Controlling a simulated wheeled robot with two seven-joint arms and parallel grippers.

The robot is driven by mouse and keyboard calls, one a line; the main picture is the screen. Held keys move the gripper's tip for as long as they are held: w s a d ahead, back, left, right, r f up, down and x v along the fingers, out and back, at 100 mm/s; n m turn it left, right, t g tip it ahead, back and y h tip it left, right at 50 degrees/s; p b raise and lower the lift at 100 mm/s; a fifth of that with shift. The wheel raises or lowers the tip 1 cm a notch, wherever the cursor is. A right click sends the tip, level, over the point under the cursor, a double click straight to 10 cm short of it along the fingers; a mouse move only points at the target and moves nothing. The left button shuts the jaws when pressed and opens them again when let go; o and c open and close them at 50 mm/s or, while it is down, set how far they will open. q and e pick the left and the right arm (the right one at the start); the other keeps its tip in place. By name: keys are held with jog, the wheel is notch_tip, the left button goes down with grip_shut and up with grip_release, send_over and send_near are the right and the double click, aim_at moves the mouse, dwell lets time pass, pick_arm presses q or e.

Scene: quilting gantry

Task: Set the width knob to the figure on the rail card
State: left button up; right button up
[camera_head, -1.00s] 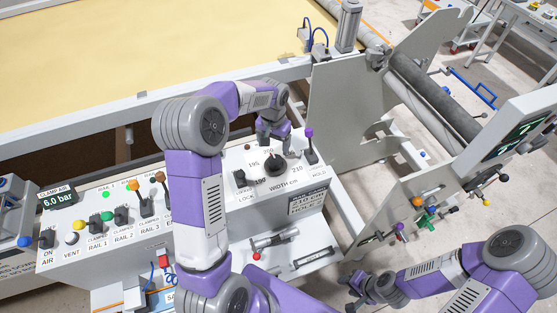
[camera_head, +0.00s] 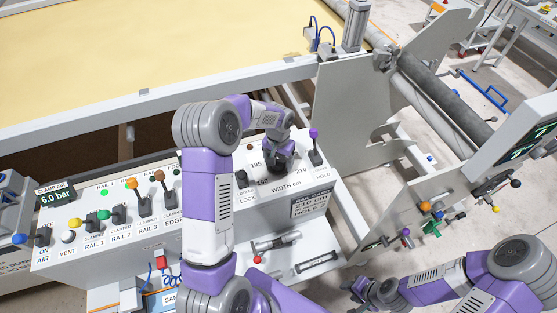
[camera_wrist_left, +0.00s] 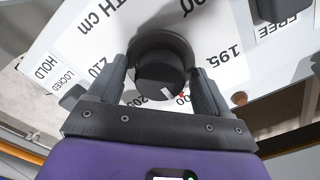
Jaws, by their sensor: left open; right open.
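The black width knob (camera_wrist_left: 160,68) sits on the white panel (camera_head: 225,212), between the two fingers of my open left gripper (camera_wrist_left: 158,82). I cannot tell whether the fingers touch it. Its pale mark faces the bottom of the wrist view, near the partly hidden 200 and 205 labels; the exact setting is unclear. The 210 label (camera_wrist_left: 101,68) is at left, 195 at right. In the head view my left gripper (camera_head: 281,160) hides most of the knob. The card (camera_head: 310,205) on the panel front appears to read 210 cm. My right gripper (camera_head: 365,292) is open and empty, lower right.
The purple-tipped hold lever (camera_head: 314,148) stands just right of the knob, and the lock switch (camera_head: 241,180) is to its left. Several clamp levers line the panel further left. A grey side plate (camera_head: 350,110) rises behind right.

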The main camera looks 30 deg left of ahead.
pick_arm(q)
jog(key=c, duration=1)
